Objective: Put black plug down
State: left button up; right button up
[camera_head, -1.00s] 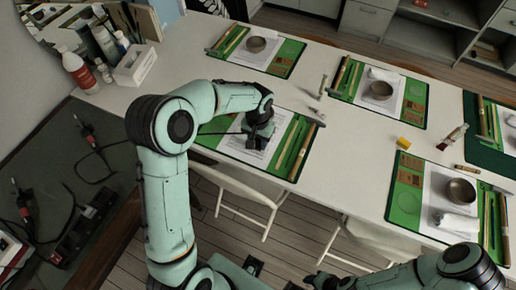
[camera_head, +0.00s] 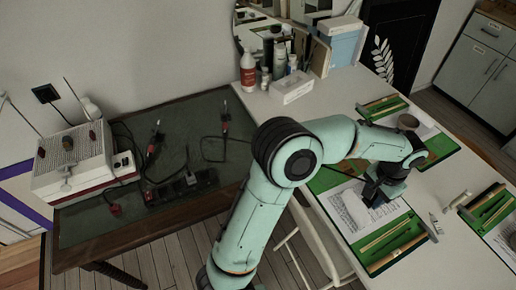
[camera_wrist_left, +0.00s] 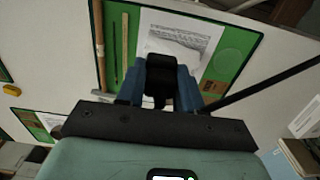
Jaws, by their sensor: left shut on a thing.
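My left gripper (camera_head: 374,196) is over the green mat with a printed sheet, on the white table. In the left wrist view its blue-grey fingers (camera_wrist_left: 160,92) are shut on the black plug (camera_wrist_left: 160,75), a dark block between them. A thin black cord (camera_wrist_left: 265,83) runs off to the right in that view. In the head view the plug is hard to tell from the dark gripper. Whether it touches the sheet (camera_head: 350,212) is unclear. My right gripper is out of view.
A black wall socket (camera_head: 45,93) is behind. A white box (camera_head: 291,88) and bottles stand at the white table's far corner.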

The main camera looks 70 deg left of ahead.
pick_arm(q)
jog(key=s+a+f+p, duration=0.1)
jog(key=s+a, duration=0.2)
jog(key=a, duration=1.3)
jog(key=s+a+p, duration=0.1)
jog(key=s+a, duration=0.2)
jog(key=a, duration=1.3)
jog(key=s+a+r, duration=0.1)
jog(key=s+a, duration=0.8)
jog(key=s, duration=0.5)
jog(key=s+a+r, duration=0.1)
jog(key=s+a, duration=0.8)
jog(key=s, duration=0.5)
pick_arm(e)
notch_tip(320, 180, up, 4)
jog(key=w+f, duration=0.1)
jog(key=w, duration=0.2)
pick_arm(q)
jog(key=f+b, duration=0.1)
jog(key=f, duration=0.4)
jog(key=f+b, duration=0.1)
jog(key=f, duration=0.3)
jog(key=f+b, duration=0.1)
jog(key=f, duration=0.4)
jog(key=shift+a+f, duration=0.25)
jog(key=shift+f, duration=0.1)
notch_tip(320, 180, down, 5)
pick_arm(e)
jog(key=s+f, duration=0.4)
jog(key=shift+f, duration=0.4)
